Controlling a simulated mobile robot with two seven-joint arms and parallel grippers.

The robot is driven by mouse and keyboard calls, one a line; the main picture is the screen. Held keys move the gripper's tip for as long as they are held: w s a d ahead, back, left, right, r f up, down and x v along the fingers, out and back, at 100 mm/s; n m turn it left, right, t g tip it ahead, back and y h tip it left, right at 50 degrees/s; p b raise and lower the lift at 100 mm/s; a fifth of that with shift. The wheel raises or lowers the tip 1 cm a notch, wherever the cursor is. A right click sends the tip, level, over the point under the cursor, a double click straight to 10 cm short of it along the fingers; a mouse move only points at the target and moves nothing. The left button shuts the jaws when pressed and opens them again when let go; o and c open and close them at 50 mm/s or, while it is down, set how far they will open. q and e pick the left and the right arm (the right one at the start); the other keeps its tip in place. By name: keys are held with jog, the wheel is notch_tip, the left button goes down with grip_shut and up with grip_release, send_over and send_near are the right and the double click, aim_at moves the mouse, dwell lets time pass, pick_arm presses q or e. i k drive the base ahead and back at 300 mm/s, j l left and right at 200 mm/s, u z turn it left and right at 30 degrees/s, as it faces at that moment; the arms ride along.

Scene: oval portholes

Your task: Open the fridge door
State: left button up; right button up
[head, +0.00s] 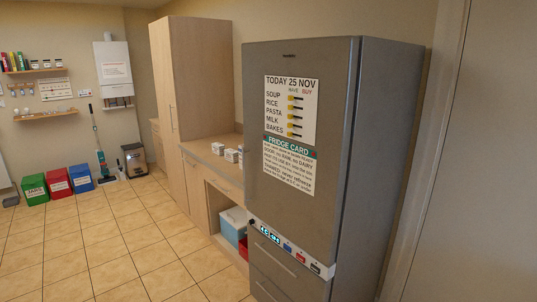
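The grey fridge (263,188) stands at the right of the head view, tall and close to me. Its large upper door looks shut and carries a "TODAY 25 NOV" list (291,108) and a "FRIDGE CARD" (289,167). A thin upright line near the door's left edge may be a handle; it is too faint to be sure. A control strip with a lit display (270,236) runs below the door. Lower drawers (274,264) with bar handles sit under the strip and look shut. Neither of my grippers is in view.
A wooden counter (203,153) with small white boxes and a tall cupboard (195,75) stand left of the fridge. A blue-and-white cooler (233,226) sits under the counter. Green, red and blue bins line the far wall. The tiled floor (130,240) in front is clear.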

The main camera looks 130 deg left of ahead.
aim_at(295, 183)
jog(key=u, duration=4.2)
jog(key=i+j+z, duration=0.15)
jog(key=i, duration=0.25)
jog(key=i+j+z, duration=0.15)
jog(key=i, duration=0.2)
